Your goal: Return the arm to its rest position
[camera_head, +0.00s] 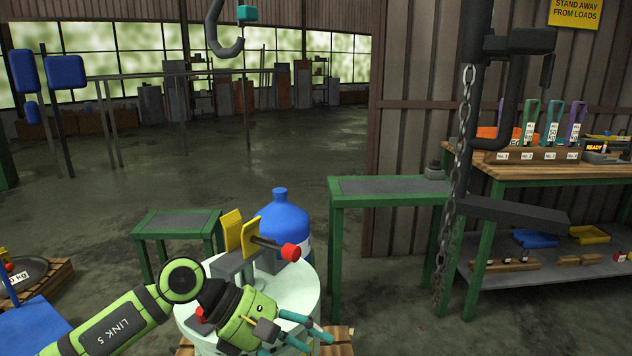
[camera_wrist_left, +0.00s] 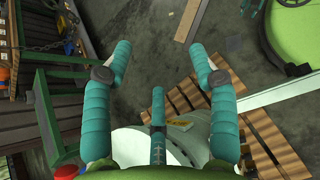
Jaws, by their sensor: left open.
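My left arm, green and marked LINK 5, reaches in from the bottom left of the head view. Its left gripper (camera_head: 314,334) has teal fingers and hangs in front of a pale round drum-like body (camera_head: 305,290). In the left wrist view the gripper (camera_wrist_left: 160,60) has its teal fingers spread wide, with nothing between them. On the drum in the head view stands a bracket with yellow plates (camera_head: 240,232) and a red-ended rod (camera_head: 290,252). A blue bottle (camera_head: 284,214) stands behind it. My right gripper is in neither view.
A low green table (camera_head: 176,222) stands behind at left, and a longer green bench (camera_head: 385,190) at centre right. A chain (camera_head: 456,170) hangs before a wooden workbench (camera_head: 560,172). Wooden pallet slats (camera_wrist_left: 275,140) lie below the gripper. Open floor (camera_head: 190,165) lies farther back.

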